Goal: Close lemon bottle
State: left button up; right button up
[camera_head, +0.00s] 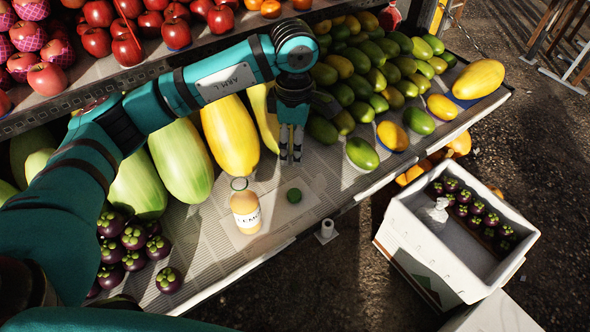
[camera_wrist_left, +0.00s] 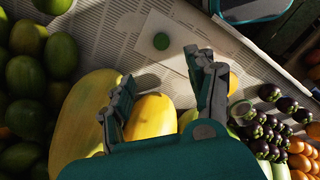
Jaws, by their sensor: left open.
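The lemon bottle (camera_head: 245,207) stands upright and uncapped on the newspaper-lined shelf, with yellow juice and a white label. The round green cap (camera_head: 294,196) lies flat on a pale card to the right of the bottle; it also shows in the left wrist view (camera_wrist_left: 161,41). My left gripper (camera_head: 290,154) points down above the shelf, beyond the cap in the head view, open and empty. Its two fingers (camera_wrist_left: 165,84) are spread apart in the wrist view. What looks like the bottle's open mouth (camera_wrist_left: 241,112) shows beside the right finger there. My right gripper is not in view.
Large yellow and green melons (camera_head: 179,160) lie left of the gripper, mangoes (camera_head: 362,152) to its right. Mangosteens (camera_head: 134,237) sit left of the bottle. A white crate (camera_head: 410,240) stands beyond the shelf's front edge. The newspaper (camera_head: 325,175) around the cap is mostly clear.

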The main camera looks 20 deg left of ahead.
pick_arm(q)
send_over(294, 193)
jog(key=f, duration=0.5)
jog(key=f+p, duration=0.1)
jog(key=f, duration=0.2)
jog(key=shift+s+d, duration=0.15)
jog(key=shift+s, duration=0.15)
notch_tip(294, 193, down, 3)
jog(key=shift+w+r, duration=0.1)
jog(key=shift+r, duration=0.05)
jog(key=shift+f, duration=0.55)
notch_tip(294, 193, down, 4)
jog(key=shift+w+r+p, duration=0.1)
jog(key=shift+r+p, duration=0.05)
jog(key=shift+p, duration=0.3)
jog(key=shift+f, duration=0.6)
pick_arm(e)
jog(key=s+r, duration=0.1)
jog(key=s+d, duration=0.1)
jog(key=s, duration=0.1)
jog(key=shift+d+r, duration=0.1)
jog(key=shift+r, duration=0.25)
pick_arm(q)
jog(key=shift+c, duration=0.2)
jog(key=c, duration=0.7)
